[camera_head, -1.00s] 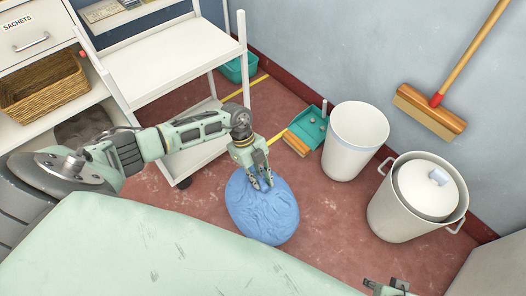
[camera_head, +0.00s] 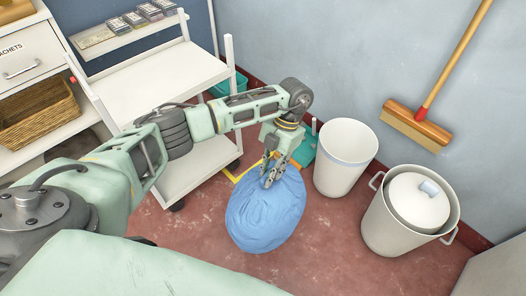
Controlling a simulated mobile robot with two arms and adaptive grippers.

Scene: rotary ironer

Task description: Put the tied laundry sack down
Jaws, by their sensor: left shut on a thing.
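The tied laundry sack (camera_head: 264,216) is a full, round blue bag with a wrinkled surface. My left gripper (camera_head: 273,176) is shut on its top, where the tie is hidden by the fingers. The sack hangs upright or rests low over the red floor; I cannot tell whether its underside touches. It is to the right of the white trolley and in front of the bins. My right gripper is not in view.
A white trolley (camera_head: 165,78) stands behind my left arm. A white bin (camera_head: 345,157) and a lidded white pot (camera_head: 409,212) stand to the right. A teal dustpan (camera_head: 307,147) is behind the sack. Red floor (camera_head: 335,235) is clear to the sack's right. A pale green surface (camera_head: 120,270) fills the near left.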

